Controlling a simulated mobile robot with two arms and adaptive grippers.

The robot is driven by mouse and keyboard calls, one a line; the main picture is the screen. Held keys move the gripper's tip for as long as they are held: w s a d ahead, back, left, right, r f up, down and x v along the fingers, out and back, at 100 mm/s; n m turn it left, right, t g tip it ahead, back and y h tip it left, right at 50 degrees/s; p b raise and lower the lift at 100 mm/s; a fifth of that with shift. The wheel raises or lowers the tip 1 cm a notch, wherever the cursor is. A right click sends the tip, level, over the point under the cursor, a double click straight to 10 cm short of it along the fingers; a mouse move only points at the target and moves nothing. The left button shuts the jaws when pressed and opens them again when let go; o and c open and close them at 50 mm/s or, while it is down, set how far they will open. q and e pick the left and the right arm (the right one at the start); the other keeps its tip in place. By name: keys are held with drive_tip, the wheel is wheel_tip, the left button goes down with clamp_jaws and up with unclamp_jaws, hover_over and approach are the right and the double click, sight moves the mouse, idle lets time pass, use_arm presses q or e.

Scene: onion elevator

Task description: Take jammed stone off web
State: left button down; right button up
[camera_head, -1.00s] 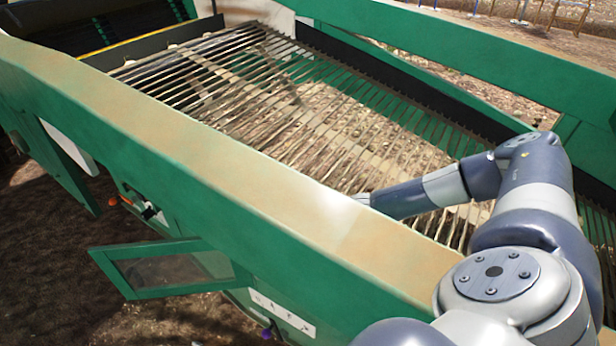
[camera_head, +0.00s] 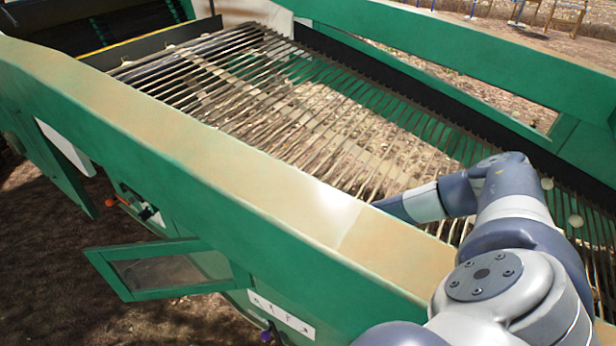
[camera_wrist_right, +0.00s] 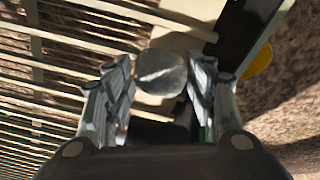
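The web (camera_head: 290,110), a sloping belt of pale parallel bars, runs between the green side walls in the head view. Its bars also show at the left of the right wrist view (camera_wrist_right: 40,95). A rounded grey stone (camera_wrist_right: 162,70) lies between the fingers of my right gripper (camera_wrist_right: 160,82), near the fingertips. The fingers are apart on either side of it, and I see no clear grip. In the head view my right arm reaches over the web, and its gripper is hidden behind the near wall. My left gripper is not in view.
The near green wall (camera_head: 200,150) has a wide tan top edge close under my right arm. A far green wall (camera_head: 450,50) bounds the web. Pale round things (camera_head: 575,220) lie by the far edge. A yellow round thing (camera_wrist_right: 258,62) is right of the gripper.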

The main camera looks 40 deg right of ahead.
drive_tip(key=c, duration=0.7)
drive_tip(key=shift+o, duration=0.2)
drive_tip(key=shift+r, duration=0.1)
